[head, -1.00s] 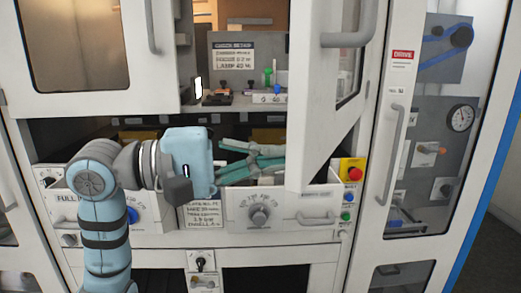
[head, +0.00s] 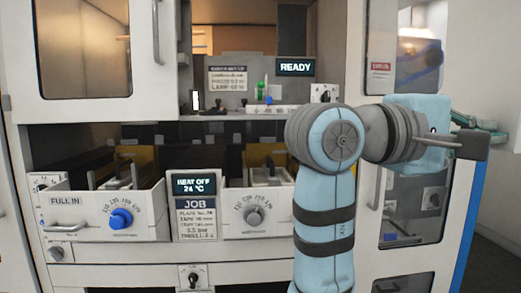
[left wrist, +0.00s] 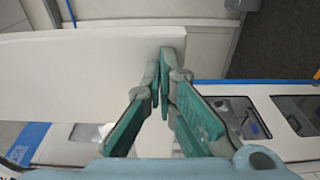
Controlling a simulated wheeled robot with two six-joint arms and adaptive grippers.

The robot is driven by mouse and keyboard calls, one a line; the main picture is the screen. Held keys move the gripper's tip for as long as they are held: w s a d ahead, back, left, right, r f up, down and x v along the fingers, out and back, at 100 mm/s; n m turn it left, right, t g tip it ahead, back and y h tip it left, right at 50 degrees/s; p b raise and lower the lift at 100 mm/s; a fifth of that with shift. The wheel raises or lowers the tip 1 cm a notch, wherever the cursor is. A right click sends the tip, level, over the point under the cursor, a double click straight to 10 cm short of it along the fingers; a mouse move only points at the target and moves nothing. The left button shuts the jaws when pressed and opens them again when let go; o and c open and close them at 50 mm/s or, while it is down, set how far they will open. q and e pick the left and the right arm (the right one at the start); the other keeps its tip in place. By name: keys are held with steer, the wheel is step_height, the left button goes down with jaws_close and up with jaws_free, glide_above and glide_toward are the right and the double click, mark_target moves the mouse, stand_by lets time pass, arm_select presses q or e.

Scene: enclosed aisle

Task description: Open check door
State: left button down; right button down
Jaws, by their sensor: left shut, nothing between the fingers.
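The white check door (head: 356,60) is swung wide open to the right of the upper bay. The drive cabinet's red label and blue belt show through its window. My left arm crosses in front of its lower part. My left gripper (head: 492,132) is at the far right of the head view, beyond the door, its fingers partly hidden by my wrist. In the left wrist view its fingers (left wrist: 163,62) are shut and empty beside a white panel (left wrist: 85,85), probably the door. Whether they touch it I cannot tell. My right gripper is not in view.
The uncovered bay has a READY display (head: 295,67) and small controls. Below are two drawers with knobs (head: 121,218) and a HEAT OFF display (head: 195,186). A closed windowed door (head: 143,85) is at the left. Floor shows at the far right.

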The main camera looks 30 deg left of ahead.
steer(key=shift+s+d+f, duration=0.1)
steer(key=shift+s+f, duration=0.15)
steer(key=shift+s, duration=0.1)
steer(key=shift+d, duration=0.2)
